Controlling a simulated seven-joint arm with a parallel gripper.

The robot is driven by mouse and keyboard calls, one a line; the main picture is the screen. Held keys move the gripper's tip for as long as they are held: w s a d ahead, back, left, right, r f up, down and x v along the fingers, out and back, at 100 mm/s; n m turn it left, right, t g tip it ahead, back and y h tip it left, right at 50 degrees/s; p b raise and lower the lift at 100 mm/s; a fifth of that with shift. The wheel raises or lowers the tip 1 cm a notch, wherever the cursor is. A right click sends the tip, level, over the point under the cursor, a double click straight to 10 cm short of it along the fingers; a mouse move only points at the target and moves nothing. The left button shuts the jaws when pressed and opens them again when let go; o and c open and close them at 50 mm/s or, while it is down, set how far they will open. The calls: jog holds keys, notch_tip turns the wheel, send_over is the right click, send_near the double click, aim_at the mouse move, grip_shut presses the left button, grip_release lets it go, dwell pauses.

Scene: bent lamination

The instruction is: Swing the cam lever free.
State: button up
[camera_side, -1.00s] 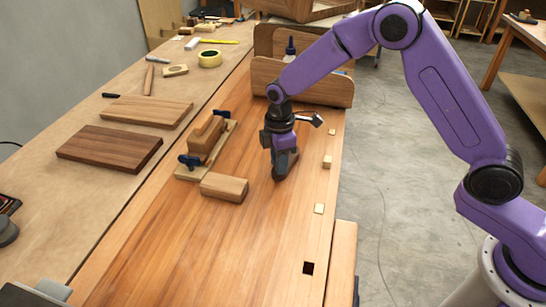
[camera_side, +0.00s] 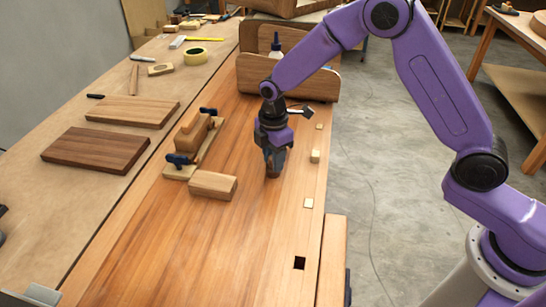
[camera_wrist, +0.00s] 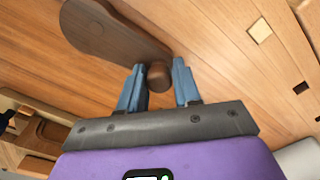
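The cam lever (camera_wrist: 105,30) is a dark brown wooden paddle flat near the bench top in the wrist view, with a broad rounded end at upper left and a round knob (camera_wrist: 159,76) at its narrow end. My gripper (camera_wrist: 160,80) has its two blue fingers apart, one on each side of the knob, with narrow gaps showing. In the side view my gripper (camera_side: 273,165) points down, low over the bench, right of the wooden block. It largely hides the lever there.
A wooden block (camera_side: 213,185) and a clamped wooden piece (camera_side: 190,137) with blue-handled clamps lie to the left. A wooden rack (camera_side: 300,80) with a bottle stands behind. The front bench top is clear around a square hole (camera_side: 299,263).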

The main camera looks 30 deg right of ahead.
jog(key=shift+o, duration=1.1)
notch_tip(320, 180, up, 18)
jog(key=shift+f, duration=0.25)
jog(key=s+d+f+m, duration=0.1)
jog(key=s+d, duration=0.3)
jog(key=s, duration=0.7)
jog(key=s+d+f+m, duration=0.2)
jog(key=s+d, duration=0.3)
jog(key=s, duration=0.6)
jog(key=s+d+f+m, duration=0.1)
jog(key=s+d, duration=0.4)
jog(key=s, duration=0.6)
jog(key=shift+s+f+m, duration=0.2)
jog(key=shift+s+m, duration=0.1)
jog(key=shift+m, duration=0.5)
